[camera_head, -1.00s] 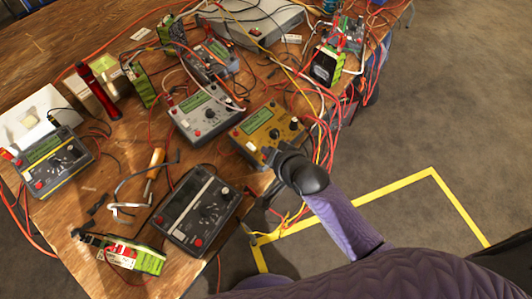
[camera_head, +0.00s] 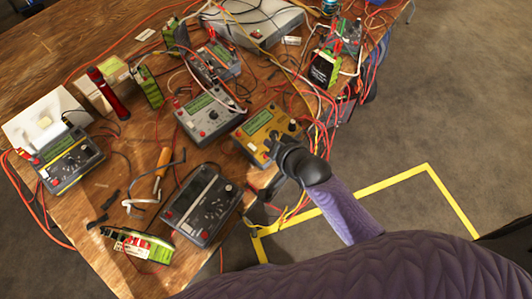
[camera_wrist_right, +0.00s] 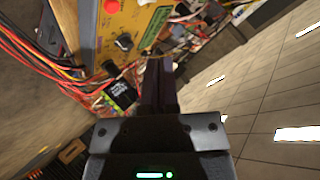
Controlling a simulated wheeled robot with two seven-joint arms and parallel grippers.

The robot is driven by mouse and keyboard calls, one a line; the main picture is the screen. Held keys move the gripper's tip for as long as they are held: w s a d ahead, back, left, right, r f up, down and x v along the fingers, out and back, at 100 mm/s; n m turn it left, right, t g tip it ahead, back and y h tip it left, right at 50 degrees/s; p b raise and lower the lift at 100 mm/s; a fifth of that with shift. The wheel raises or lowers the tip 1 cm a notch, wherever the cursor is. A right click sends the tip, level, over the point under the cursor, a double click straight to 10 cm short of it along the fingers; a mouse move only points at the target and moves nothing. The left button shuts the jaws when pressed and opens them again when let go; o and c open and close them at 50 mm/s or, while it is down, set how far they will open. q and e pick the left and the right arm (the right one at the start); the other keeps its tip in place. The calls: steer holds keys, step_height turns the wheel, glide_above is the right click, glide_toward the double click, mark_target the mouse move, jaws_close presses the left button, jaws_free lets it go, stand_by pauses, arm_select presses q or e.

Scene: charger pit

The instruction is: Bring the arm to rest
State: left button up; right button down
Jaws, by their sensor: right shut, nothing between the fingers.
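My right arm in its purple sleeve (camera_head: 347,210) reaches up from the bottom of the head view. Its black wrist points at the table's near right edge. My right gripper (camera_head: 277,151) is mostly hidden behind the wrist, by the yellow meter (camera_head: 257,135); whether it touches the meter cannot be told there. In the right wrist view the dark fingers (camera_wrist_right: 158,82) are together with nothing between them. The yellow meter (camera_wrist_right: 120,22) shows beyond them to the upper left. My left gripper is not in view.
The wooden table (camera_head: 85,215) is crowded with a grey meter (camera_head: 206,112), a dark meter (camera_head: 203,205), another meter (camera_head: 70,160) and tangled red and black cables. Loose wires hang over the near right edge. The floor inside the yellow tape (camera_head: 395,181) is clear.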

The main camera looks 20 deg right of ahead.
steer(key=s+d+f+n+g+h, duration=0.1)
steer(key=s+d+f+n+g, duration=0.1)
steer(key=s+f, duration=0.55)
steer(key=s+d+f+n+g+h, duration=0.1)
steer(key=s+d+f+n+g, duration=0.15)
steer(key=s+f, duration=0.45)
steer(key=s+d+f+n+g, duration=0.1)
steer(key=s+f, duration=0.4)
steer(key=s, duration=0.6)
steer(key=s+d+f+n+g+h, duration=0.1)
steer(key=s+f+n+g, duration=0.3)
steer(key=s, duration=0.7)
steer(key=shift+s+f+g, duration=0.25)
steer(key=shift+f+g, duration=0.1)
